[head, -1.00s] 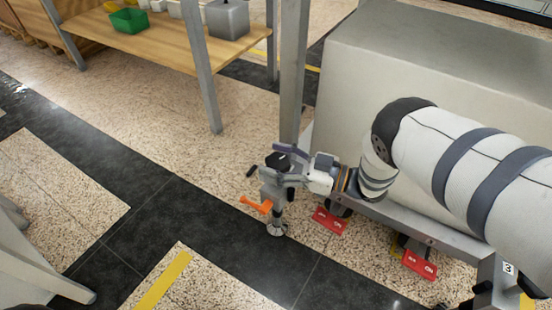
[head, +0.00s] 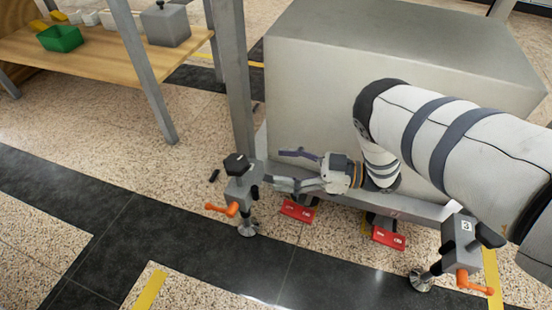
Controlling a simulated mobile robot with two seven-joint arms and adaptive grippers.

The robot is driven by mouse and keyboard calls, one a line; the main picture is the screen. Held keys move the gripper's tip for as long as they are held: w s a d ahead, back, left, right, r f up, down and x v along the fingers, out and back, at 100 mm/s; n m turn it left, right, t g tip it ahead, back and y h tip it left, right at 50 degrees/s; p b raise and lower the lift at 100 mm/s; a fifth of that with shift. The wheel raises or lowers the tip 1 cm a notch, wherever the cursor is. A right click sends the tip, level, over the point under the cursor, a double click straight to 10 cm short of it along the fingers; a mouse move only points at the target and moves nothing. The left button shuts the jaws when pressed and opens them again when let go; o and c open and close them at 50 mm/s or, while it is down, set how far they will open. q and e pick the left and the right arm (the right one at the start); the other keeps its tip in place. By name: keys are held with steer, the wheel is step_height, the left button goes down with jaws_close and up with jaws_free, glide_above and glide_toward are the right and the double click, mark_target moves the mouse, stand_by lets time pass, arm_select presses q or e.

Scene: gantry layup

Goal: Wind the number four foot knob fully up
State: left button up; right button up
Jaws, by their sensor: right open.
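A corner foot (head: 242,192) at the left end of the grey frame has a black knob (head: 237,163) on top, an orange handle (head: 222,209) at its side and a round metal pad (head: 248,230) below. Its number does not show. My right gripper (head: 278,168) is open and empty just right of this foot, fingers pointing left, apart from the knob. Whether the pad touches the floor is hard to tell. A second foot (head: 462,240), marked 3, stands at the lower right with its own orange handle. My left gripper is not in view.
Two red pedals (head: 298,211) (head: 389,236) sit low under the frame's edge. A large grey block (head: 400,60) stands behind. A grey post (head: 230,80) rises by the left foot. A wooden bench (head: 100,60) with a green bin (head: 60,38) is at upper left. The floor in front is clear.

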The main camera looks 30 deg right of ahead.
mark_target(238, 165)
arm_select(q)
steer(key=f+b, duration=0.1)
steer(key=b, duration=0.1)
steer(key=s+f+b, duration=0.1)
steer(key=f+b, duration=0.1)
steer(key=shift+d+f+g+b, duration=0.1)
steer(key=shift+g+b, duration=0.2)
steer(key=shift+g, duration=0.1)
arm_select(e)
steer(key=x, duration=0.7)
steer(key=f+x, duration=0.1)
steer(key=x, duration=0.3)
steer(key=shift+w+a, duration=0.15)
steer(key=c, duration=1.2)
steer(key=n+g+y+b, duration=0.1)
steer(key=n+g+b, duration=0.1)
steer(key=shift+w+f+g+y, duration=0.1)
steer(key=shift+f+g+y, duration=0.1)
steer(key=shift+g+y, duration=0.15)
steer(key=shift+r+n+g+y, duration=0.1)
steer(key=shift+n+g+y, duration=0.15)
steer(key=shift+n+g, duration=0.1)
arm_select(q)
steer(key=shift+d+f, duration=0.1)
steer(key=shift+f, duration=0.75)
arm_select(e)
steer(key=shift+r, duration=0.1)
